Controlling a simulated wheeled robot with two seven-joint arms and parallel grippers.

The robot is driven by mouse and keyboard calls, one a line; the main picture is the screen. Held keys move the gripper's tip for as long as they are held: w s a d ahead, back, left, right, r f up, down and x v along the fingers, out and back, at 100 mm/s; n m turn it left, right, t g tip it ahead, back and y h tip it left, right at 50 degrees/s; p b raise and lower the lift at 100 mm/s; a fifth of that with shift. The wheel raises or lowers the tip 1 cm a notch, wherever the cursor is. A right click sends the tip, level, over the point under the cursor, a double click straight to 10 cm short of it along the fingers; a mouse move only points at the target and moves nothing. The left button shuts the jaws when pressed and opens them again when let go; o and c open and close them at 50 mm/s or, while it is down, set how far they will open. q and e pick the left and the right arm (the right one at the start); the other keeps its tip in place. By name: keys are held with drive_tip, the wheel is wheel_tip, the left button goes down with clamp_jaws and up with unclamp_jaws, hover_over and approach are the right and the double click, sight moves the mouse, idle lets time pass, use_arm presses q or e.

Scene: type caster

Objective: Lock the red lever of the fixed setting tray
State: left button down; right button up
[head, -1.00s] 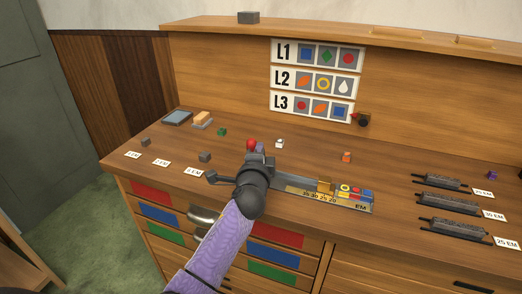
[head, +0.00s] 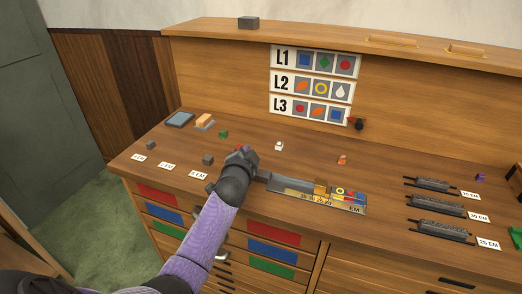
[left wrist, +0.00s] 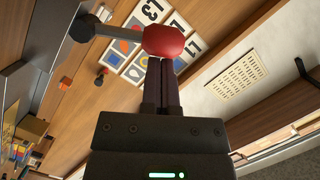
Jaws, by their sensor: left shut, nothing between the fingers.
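The setting tray (head: 290,194) is a long metal channel on the desk, with a brass block (head: 321,187) and coloured sorts (head: 347,194) at its right end. My left gripper (head: 245,152) is at the tray's left end and hides that end in the head view. The lever's red knob (left wrist: 164,42) is large in the left wrist view, on a grey bar (left wrist: 115,31) running to a dark pivot. My left gripper's closed, empty fingers (left wrist: 161,70) reach the knob and appear to touch it. Only a sliver of red shows in the head view. My right gripper is not in view.
Small blocks, including a green one (head: 223,134) and a white one (head: 279,145), stand behind the tray. Dark ridged bars (head: 437,205) lie at the right with EM labels. A sign board (head: 312,87) is on the back panel.

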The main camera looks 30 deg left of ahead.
use_arm(q)
drive_tip(key=shift+s+a+n+p, duration=0.15)
drive_tip(key=shift+a+n+p, duration=0.4)
drive_tip(key=shift+n, duration=0.35)
drive_tip(key=shift+a+f+h, duration=0.25)
drive_tip(key=shift+a+h, duration=0.1)
drive_tip(key=shift+h, duration=0.05)
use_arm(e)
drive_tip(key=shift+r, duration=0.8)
use_arm(q)
drive_tip(key=shift+s+a, duration=0.1)
